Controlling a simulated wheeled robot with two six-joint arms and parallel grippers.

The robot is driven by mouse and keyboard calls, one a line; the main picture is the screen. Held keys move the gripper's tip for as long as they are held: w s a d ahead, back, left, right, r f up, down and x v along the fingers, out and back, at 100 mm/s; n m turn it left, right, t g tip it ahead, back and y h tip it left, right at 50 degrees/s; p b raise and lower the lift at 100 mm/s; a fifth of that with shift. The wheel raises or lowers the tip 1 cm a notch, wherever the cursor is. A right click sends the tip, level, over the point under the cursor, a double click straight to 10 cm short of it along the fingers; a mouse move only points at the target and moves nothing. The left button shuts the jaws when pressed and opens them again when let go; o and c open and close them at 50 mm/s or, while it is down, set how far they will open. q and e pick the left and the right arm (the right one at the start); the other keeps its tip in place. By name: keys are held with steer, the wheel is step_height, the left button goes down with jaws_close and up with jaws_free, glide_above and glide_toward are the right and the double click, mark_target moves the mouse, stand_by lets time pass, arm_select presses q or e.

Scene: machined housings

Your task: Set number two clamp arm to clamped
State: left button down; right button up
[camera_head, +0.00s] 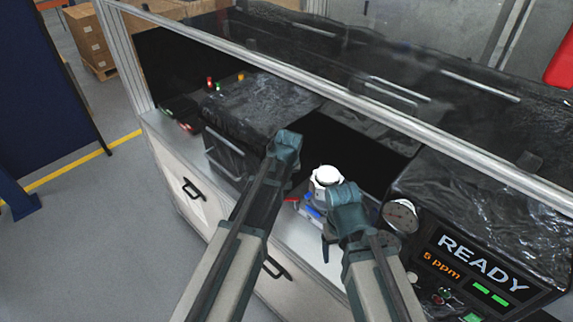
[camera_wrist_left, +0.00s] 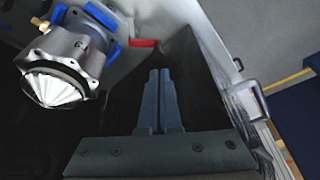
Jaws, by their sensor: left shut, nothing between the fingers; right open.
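The machined housing is a silvery round body with a white ribbed top (camera_head: 325,178), in the gap between two dark machines. It shows large at the upper left of the left wrist view (camera_wrist_left: 65,65). A red arm (camera_head: 291,200) sticks out on its left, and blue clamp parts (camera_head: 313,212) sit around its base. The red arm also shows in the left wrist view (camera_wrist_left: 143,43). I can read no numbers on them. My left gripper (camera_wrist_left: 160,85) is shut and empty, apart from the red arm. My right gripper (camera_head: 327,248) is open, just in front of the housing, partly hidden by its wrist.
A dark machine (camera_head: 255,110) stands left of the gap. A display panel reading READY (camera_head: 480,265) and a round gauge (camera_head: 400,216) stand on the right. Cabinet doors with black handles (camera_head: 193,190) are below.

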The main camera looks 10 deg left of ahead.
arm_select(q)
steer(key=shift+w+a+r, duration=0.15)
steer(key=shift+w+r, duration=0.15)
steer(key=shift+w, duration=0.25)
steer(key=shift+w+a+r, duration=0.1)
steer(key=shift+w+r, duration=0.2)
steer(key=shift+w, duration=0.25)
arm_select(e)
steer(key=shift+w+r, duration=0.45)
steer(key=shift+r, duration=0.05)
arm_select(q)
steer(key=shift+s, duration=0.1)
steer(key=b+x, duration=0.9)
steer(key=x, duration=0.1)
arm_select(e)
step_height(320, 180, down, 10)
steer(key=shift+r, duration=0.25)
